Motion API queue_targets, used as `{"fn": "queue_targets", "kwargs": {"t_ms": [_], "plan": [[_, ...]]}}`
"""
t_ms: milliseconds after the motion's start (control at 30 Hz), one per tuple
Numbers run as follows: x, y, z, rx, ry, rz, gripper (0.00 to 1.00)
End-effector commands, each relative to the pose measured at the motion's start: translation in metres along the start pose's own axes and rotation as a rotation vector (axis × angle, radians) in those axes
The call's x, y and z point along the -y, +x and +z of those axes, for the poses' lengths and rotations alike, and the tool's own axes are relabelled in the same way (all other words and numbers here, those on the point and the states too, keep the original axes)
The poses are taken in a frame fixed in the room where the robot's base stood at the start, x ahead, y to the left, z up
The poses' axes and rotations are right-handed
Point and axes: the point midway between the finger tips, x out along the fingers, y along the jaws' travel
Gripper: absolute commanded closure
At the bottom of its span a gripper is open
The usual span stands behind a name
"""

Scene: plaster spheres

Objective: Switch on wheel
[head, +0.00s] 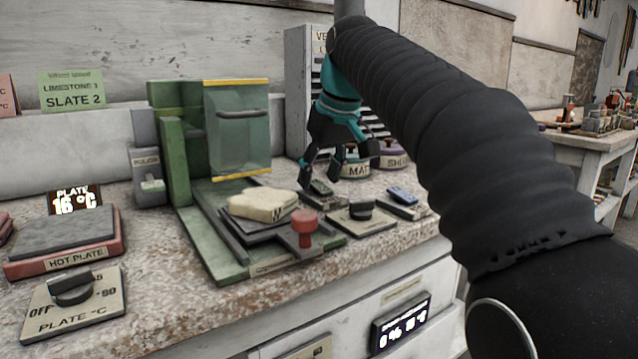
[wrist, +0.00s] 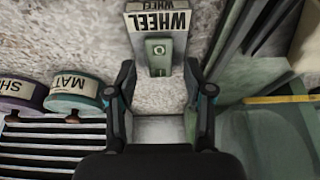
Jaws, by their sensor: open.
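The wheel switch is a small plate with a grey-green rocker (wrist: 159,57) and a black-lettered WHEEL label (wrist: 158,21) in the wrist view. A round mark shows on the rocker's upper part and a short bar lower down; I cannot tell which side is pressed. In the head view a green rocker switch (head: 321,188) sits on the bench right of the green machine (head: 178,140), just below my gripper. My gripper (head: 322,168) is open and empty, pointing down. In the wrist view its fingers (wrist: 159,72) stand either side of the rocker's lower end, apart from it.
A black knob (head: 360,208) and a blue rocker switch (head: 403,195) sit close right of the green rocker. A pale block (head: 263,204) and red knob (head: 304,222) are in front. MAT (wrist: 74,92) and SH-labelled (wrist: 22,92) jars stand nearby by a slatted grey cabinet.

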Motion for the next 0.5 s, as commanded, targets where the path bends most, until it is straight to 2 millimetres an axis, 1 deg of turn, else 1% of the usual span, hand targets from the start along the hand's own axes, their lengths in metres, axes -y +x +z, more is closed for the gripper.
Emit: {"fn": "queue_targets", "kwargs": {"t_ms": [33, 100, 400, 433, 467, 500], "plan": [[0.0001, 0.0048, 0.0004, 0.0, 0.0, 0.0, 0.48], [0.0001, 0.0076, 0.0002, 0.0, 0.0, 0.0, 0.48], [0.0001, 0.0091, -0.0001, 0.0, 0.0, 0.0, 0.48], [0.0001, 0.0091, -0.0001, 0.0, 0.0, 0.0, 0.5], [0.0001, 0.0091, -0.0001, 0.0, 0.0, 0.0, 0.58], [0.0001, 0.009, -0.0001, 0.0, 0.0, 0.0, 0.68]]}}
